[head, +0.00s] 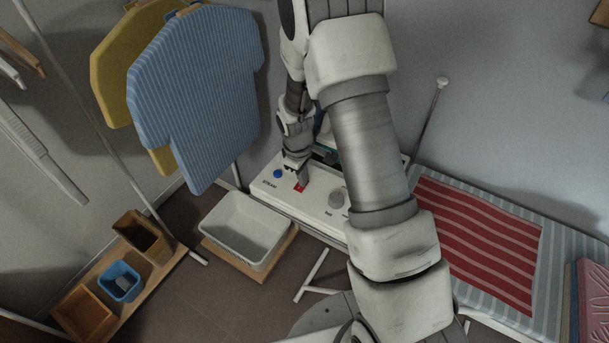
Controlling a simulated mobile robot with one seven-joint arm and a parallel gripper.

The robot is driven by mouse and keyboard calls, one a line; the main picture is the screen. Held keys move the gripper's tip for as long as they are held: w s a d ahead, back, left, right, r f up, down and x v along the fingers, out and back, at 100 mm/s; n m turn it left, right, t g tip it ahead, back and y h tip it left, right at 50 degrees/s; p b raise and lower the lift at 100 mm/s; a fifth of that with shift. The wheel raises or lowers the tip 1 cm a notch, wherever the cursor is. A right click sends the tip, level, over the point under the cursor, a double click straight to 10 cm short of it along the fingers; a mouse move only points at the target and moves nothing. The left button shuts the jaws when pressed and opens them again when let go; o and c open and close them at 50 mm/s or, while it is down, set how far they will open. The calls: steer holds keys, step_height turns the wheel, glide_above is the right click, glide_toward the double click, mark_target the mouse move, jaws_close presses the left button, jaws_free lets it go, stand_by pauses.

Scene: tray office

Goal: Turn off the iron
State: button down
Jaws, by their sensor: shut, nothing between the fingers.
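The iron's white station panel (265,188) sits at the left end of the ironing board. It carries a blue button (278,173), a red switch (299,187) and a grey knob (336,199). My gripper (302,184) is shut and empty, pointing down with its fingertips at the red switch. I cannot tell whether they touch it or which way the switch is set. A dark and teal part, perhaps the iron (326,154), shows behind the panel. My arm hides most of it.
A red striped cloth (480,240) lies on the board to the right. A white bin (246,230) stands below the panel. Blue (195,90) and yellow (112,75) shirts hang at the left. A low shelf (95,285) holds small boxes.

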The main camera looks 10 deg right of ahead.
steer(key=shift+s+a+f, duration=0.2)
steer(key=shift+s+a, duration=0.2)
steer(key=shift+s, duration=0.05)
steer(key=shift+w+r, duration=0.1)
steer(key=shift+r, duration=0.1)
step_height(320, 180, up, 14)
steer(key=s+a+p, duration=0.1)
steer(key=shift+a+f+b, duration=0.1)
steer(key=shift+f+b, duration=0.15)
steer(key=shift+b, duration=0.05)
